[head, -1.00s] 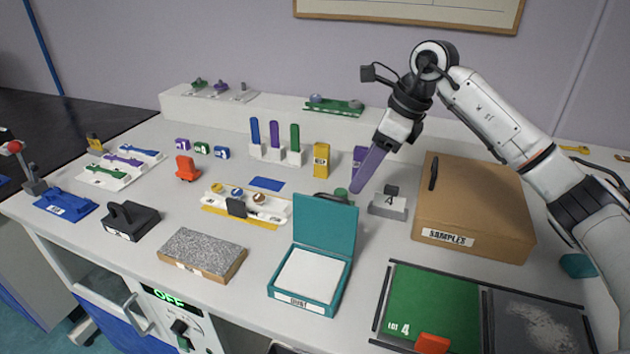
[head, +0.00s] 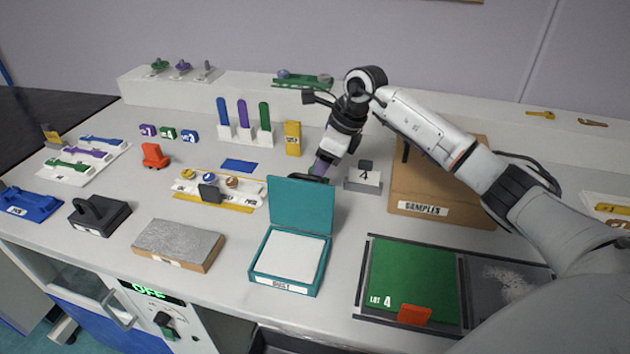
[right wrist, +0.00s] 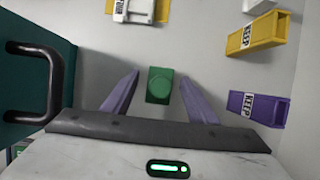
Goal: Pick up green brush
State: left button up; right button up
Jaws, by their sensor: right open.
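A small green block with a round top, which I take to be the green brush (right wrist: 160,85), lies between my right gripper's purple fingers in the right wrist view. It stands on the light bench top with a gap to each finger. My right gripper (right wrist: 160,95) is open and holds nothing. My left gripper is not in view.
The raised teal lid (head: 300,208) with its black handle (right wrist: 50,85) stands close beside my right gripper. A purple KEEP holder (right wrist: 258,107) and yellow KEEP holder (right wrist: 257,35) are nearby. The grey block marked 4 (head: 362,180) and SAMPLES box (head: 437,211) are to the right.

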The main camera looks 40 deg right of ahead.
jog(key=c, duration=1.2)
notch_tip(320, 180, up, 10)
jog(key=shift+r, duration=0.1)
jog(key=o, duration=0.5)
jog(key=c, duration=0.3)
